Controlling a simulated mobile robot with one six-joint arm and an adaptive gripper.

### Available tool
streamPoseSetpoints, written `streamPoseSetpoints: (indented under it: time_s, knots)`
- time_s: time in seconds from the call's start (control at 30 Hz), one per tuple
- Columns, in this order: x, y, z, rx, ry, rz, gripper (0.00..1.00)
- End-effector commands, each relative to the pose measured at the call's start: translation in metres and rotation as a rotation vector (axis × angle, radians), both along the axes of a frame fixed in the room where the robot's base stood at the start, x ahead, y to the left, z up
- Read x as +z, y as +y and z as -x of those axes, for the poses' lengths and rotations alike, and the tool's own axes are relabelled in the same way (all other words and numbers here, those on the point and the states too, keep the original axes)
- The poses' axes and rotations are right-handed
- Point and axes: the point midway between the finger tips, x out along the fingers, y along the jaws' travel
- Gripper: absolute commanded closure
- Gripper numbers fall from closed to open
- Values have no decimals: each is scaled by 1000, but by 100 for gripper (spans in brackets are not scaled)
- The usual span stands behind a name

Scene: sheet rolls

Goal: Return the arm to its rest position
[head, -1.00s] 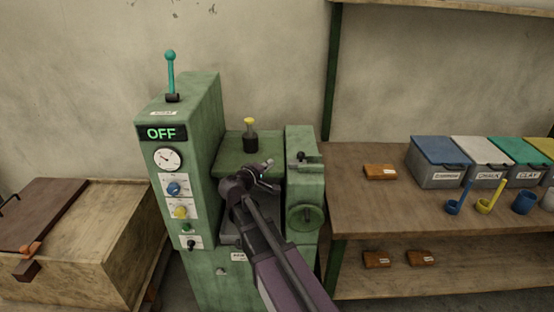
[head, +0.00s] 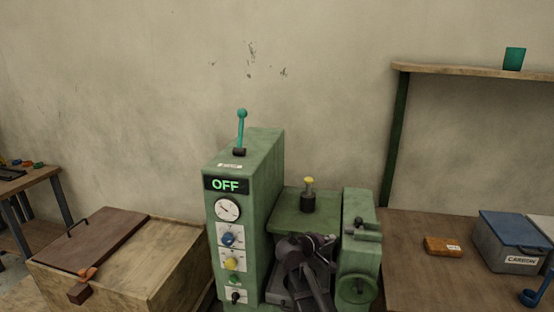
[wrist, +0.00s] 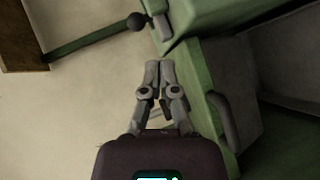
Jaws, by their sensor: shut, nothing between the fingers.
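My arm reaches up from the bottom of the head view to the green machine (head: 245,180). My gripper (wrist: 152,64) is shut and empty in the wrist view, its two fingertips together. Part of the machine's green body (wrist: 205,85) is beside it there, and I cannot tell whether they touch. In the head view my wrist is in front of the machine's middle bay, and the fingertips are too small to make out. The machine's display reads OFF, and its teal-knobbed lever (head: 241,130) stands up on top.
A wooden chest (head: 125,265) with a brown lid stands left of the machine. A wooden bench (head: 415,275) at right bears an orange-brown block (head: 442,246) and a blue-lidded CARBON bin (head: 513,242). A yellow-topped plunger (head: 309,195) stands on the machine.

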Motion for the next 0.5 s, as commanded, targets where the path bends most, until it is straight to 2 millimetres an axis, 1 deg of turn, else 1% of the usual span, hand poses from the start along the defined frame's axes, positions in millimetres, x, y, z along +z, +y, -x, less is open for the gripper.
streamPoseSetpoints:
  time_s: [0.03, 0.1, 0.23, 0.4, 0.5]
  knots:
    - [-5, -7, 10, -27, 17, -45, 100]
    - [-16, -15, 23, -65, 46, -121, 100]
    - [-37, -25, 50, -139, 108, -273, 100]
    - [-62, -29, 85, -226, 197, -476, 100]
    - [-74, -26, 107, -270, 251, -595, 100]
